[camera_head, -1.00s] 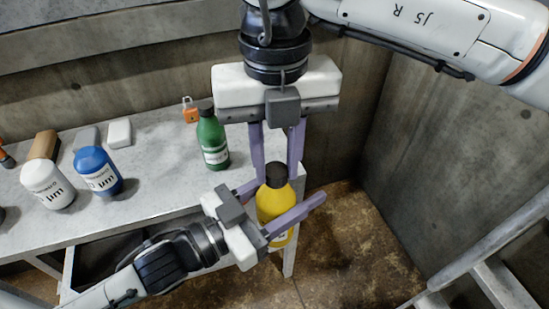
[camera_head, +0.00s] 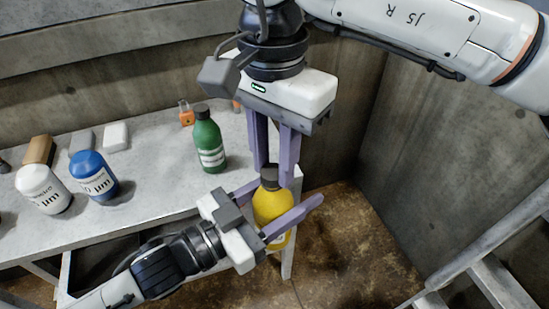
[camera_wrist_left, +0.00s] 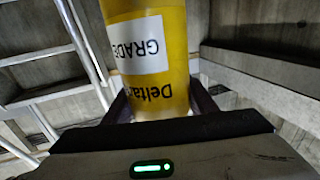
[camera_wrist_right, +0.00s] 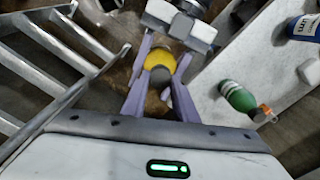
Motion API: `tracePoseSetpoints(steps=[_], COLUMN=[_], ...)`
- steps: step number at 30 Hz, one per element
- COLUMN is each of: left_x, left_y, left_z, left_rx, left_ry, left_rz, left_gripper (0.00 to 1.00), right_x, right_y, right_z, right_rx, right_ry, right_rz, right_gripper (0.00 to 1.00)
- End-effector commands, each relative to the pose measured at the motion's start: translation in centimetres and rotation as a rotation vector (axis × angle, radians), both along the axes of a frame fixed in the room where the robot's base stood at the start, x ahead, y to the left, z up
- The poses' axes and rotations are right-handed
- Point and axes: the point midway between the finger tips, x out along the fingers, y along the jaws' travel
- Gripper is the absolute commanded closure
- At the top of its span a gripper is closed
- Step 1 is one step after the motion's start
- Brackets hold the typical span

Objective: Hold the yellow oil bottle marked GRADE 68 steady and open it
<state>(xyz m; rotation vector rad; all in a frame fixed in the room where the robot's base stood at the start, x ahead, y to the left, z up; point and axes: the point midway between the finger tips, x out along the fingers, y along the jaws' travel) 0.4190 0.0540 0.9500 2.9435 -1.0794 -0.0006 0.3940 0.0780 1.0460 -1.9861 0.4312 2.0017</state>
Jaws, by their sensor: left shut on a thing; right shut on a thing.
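The yellow oil bottle (camera_head: 272,205) stands upright in the air just past the table's right end in the head view. My left gripper (camera_head: 281,205) is shut around its body from the left. In the left wrist view the yellow bottle (camera_wrist_left: 176,85) fills the space between the fingers, its label reading GRADE upside down. The dark cap (camera_head: 270,174) is on the bottle's top. My right gripper (camera_head: 271,180) points down from above, with its fingers on either side of the cap. The right wrist view looks down on the grey cap (camera_wrist_right: 160,76) between the purple fingers.
On the table (camera_head: 150,205) stand a green bottle (camera_head: 209,142), a blue bottle (camera_head: 94,175) and a white bottle (camera_head: 42,190). An orange padlock-like item (camera_head: 186,113) lies behind the green one. A metal frame (camera_head: 475,240) stands at right.

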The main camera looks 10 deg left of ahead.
Motion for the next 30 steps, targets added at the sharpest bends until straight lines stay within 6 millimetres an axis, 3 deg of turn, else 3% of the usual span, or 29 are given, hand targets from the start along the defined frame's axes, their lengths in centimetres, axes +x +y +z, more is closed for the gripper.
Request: tracePoseSetpoints(steps=[9, 15, 30], left_x=[-0.25, -0.25, -0.22], left_y=[-0.26, -0.27, -0.23], left_z=[0.26, 0.27, 0.25], left_rx=[-0.004, -0.004, -0.003], left_ry=[-0.007, -0.007, -0.007], left_rz=[-0.008, -0.008, -0.007], left_gripper=[1.0, 1.0, 1.0], right_x=[0.4, 0.42, 0.35], right_y=[0.37, 0.45, 0.46], right_z=[0.14, 0.16, 0.15], right_rx=[0.008, 0.008, 0.009], right_ry=[-0.006, -0.006, -0.004], right_rz=[0.706, 0.993, 1.019], right_gripper=[1.0, 1.0, 1.0])
